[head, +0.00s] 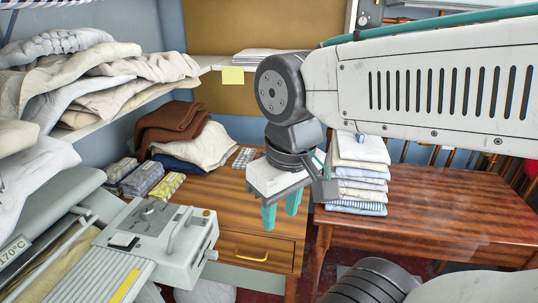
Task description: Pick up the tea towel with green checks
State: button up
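A small checked cloth (244,157), pale with grey-green lines, lies on the wooden table with the drawer, behind and left of my gripper. Three small folded bundles lie at that table's left end: a grey one (120,169), a grey patterned one (142,178) and a yellow-green patterned one (166,187). I cannot tell for certain which of these is the towel with green checks. My gripper (281,212) points down above the table's right end, its two green fingers apart with nothing seen between them. It is apart from all the cloths.
Brown and cream cloths (205,146) are heaped behind the bundles. A stack of folded linen (358,178) stands on the right table (435,205). The ironer (160,240) fills the lower left. A shelf of crumpled linen (100,75) overhangs the left. The drawer table's middle (215,192) is bare.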

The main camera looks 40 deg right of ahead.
aim_at(247, 156)
jog(key=z, duration=2.35)
jog(key=i, duration=0.7)
jog(key=u, duration=1.3)
